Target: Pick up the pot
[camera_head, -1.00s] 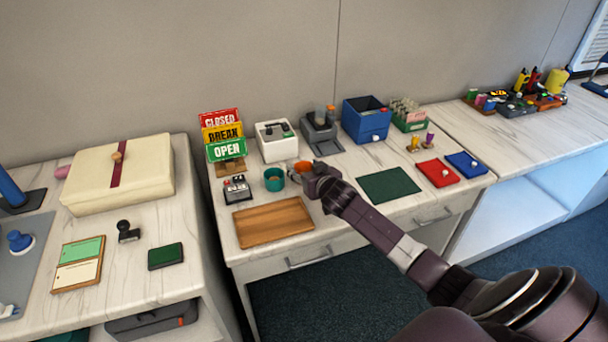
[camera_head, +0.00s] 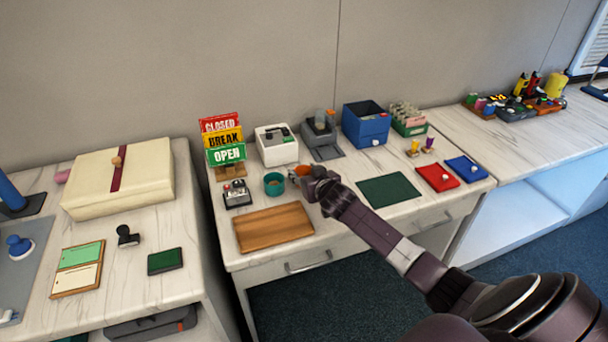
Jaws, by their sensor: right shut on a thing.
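A small orange pot (camera_head: 302,170) is on or just above the middle desk, right of a teal cup (camera_head: 274,187). My right gripper (camera_head: 308,179) reaches in from the lower right and is shut on the orange pot at its near side. The gripper hides part of the pot, and I cannot tell whether its base touches the desk. My left gripper is not in view.
A wooden tray (camera_head: 272,228) lies in front of the teal cup. A grey device (camera_head: 238,194) stands left of the cup. A white box (camera_head: 276,145) and a grey machine (camera_head: 322,138) stand behind. A dark green mat (camera_head: 390,190) lies right.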

